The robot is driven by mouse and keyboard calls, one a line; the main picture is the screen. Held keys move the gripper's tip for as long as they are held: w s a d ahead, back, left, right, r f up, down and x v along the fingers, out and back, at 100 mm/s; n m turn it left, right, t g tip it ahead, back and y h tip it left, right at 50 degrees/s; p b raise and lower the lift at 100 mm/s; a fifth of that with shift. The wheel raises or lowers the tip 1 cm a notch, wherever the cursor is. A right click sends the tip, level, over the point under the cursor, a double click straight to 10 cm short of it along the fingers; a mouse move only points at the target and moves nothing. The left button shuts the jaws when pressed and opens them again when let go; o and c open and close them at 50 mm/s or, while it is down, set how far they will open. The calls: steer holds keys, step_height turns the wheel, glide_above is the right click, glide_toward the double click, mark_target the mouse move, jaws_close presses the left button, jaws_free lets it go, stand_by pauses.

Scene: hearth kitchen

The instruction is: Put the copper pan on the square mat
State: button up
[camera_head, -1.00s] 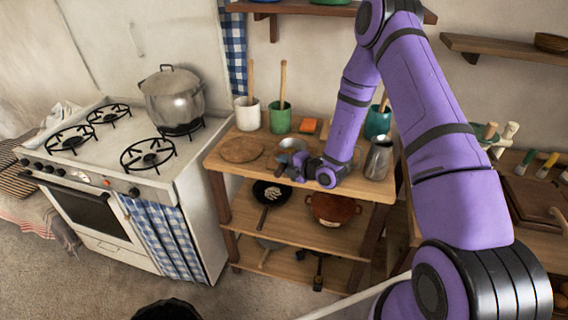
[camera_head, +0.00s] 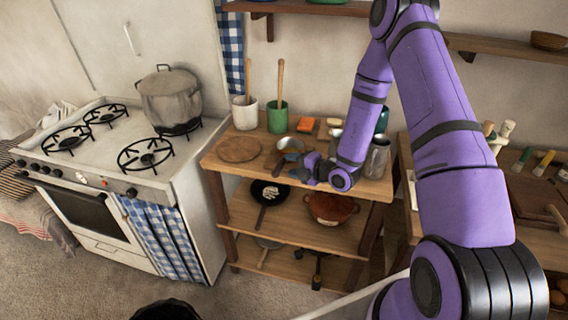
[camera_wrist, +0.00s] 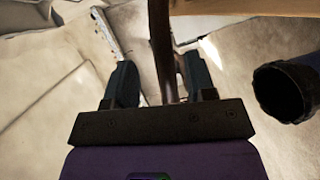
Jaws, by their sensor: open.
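A small round pan (camera_head: 291,145) with a dark handle lies on the shelf unit's top; its inside looks greyish, and I cannot tell whether it is the copper pan. A reddish-brown two-handled pot (camera_head: 331,208) sits on the middle shelf. A small orange square (camera_head: 305,125) lies at the back of the top, possibly the square mat. My gripper (camera_head: 303,172) is just right of the small pan's handle, near the top's front edge. In the wrist view my gripper (camera_wrist: 160,86) is open; a dark brown bar (camera_wrist: 160,40) shows between its fingers, contact unclear.
A round wooden board (camera_head: 239,150), a white crock (camera_head: 245,113) and a green crock (camera_head: 278,117) stand left on the top. A metal jug (camera_head: 377,158) is close right of my wrist. A black skillet (camera_head: 270,192) lies on the middle shelf. The stove (camera_head: 110,155) stands left.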

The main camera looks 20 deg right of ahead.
steer(key=v, duration=0.6)
steer(key=s+a+r+n+g+y, duration=0.1)
steer(key=s+a+r+n+g, duration=0.3)
steer(key=r+n, duration=0.35)
steer(key=s+a+r+n+g+y, duration=0.2)
steer(key=s+a+r+n+g, duration=0.15)
steer(key=r+n, duration=0.45)
steer(key=s+a+r+n+g+y, duration=0.1)
steer(key=s+a+r+n+g, duration=0.25)
steer(key=r+n, duration=0.5)
steer(key=s+d+r+n+t+h, duration=0.1)
steer(key=s+d+r+n+h, duration=0.3)
steer(key=s+n, duration=0.5)
steer(key=s+d+r+n+t+h, duration=0.2)
steer(key=s+d+r+n+h, duration=0.3)
steer(key=n, duration=1)
steer(key=s+r+h, duration=0.3)
steer(key=s, duration=0.1)
steer(key=shift+s+r+t, duration=0.25)
steer(key=shift+r+t, duration=0.05)
steer(key=shift+r, duration=0.05)
steer(key=shift+d, duration=0.15)
